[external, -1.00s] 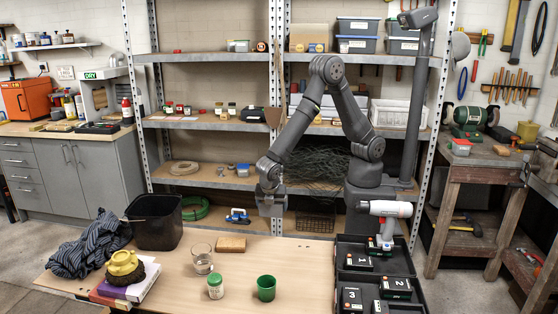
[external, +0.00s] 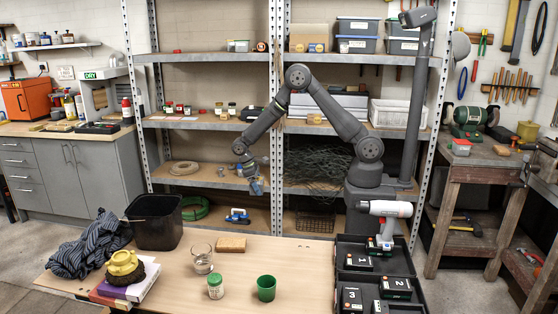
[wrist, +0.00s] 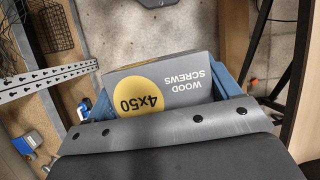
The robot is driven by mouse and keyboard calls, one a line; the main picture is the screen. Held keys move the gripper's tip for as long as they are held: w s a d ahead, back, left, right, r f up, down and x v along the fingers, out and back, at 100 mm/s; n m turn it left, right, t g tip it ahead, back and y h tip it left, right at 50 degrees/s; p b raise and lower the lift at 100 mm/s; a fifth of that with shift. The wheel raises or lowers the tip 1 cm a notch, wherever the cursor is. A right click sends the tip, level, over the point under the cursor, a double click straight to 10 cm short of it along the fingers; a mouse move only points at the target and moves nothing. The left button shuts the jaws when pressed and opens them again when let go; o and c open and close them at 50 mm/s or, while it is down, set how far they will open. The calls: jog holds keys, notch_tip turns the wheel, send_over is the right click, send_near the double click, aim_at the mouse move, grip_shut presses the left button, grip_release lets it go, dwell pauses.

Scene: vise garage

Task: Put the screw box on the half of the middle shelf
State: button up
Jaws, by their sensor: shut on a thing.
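My gripper (external: 252,182) is in front of the left bay of the metal shelving, at the height of the lower-middle shelf (external: 212,181). In the wrist view its blue fingers (wrist: 162,92) are shut on the screw box (wrist: 160,88), a grey box with a yellow circle reading "4x50" and "WOOD SCREWS". The box is too small to make out clearly in the external view. The upper-middle shelf (external: 205,124) is above my gripper. I cannot tell whether the box touches a shelf.
The lower-middle shelf holds a rope coil (external: 185,168) at left. The upper-middle shelf has several jars (external: 218,109); tangled wire mesh (external: 315,168) fills the right bay. A blue tool (external: 238,216) lies low. A workbench (external: 180,272) with cups stands in front.

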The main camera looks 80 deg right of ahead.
jog(key=shift+w+d+f+m, duration=0.1)
jog(key=shift+d+m, duration=0.4)
jog(key=shift+d, duration=0.3)
jog(key=s+a+r+m+t+y, duration=0.1)
jog(key=s+a+r+m+y, duration=0.1)
jog(key=a+m, duration=0.65)
jog(key=s+a+r+m+t+y, duration=0.1)
jog(key=s+a+m+t, duration=0.15)
jog(key=a, duration=1.05)
jog(key=s+a+r+m+t+y, duration=0.1)
jog(key=s+a+r+m+y, duration=0.1)
jog(key=a+m, duration=0.65)
jog(key=n, duration=0.2)
send_over(260, 266)
jog(key=d, duration=0.2)
jog(key=shift+m, duration=0.25)
jog(key=f, duration=0.7)
jog(key=shift+a+f, duration=0.25)
jog(key=shift+f, duration=2)
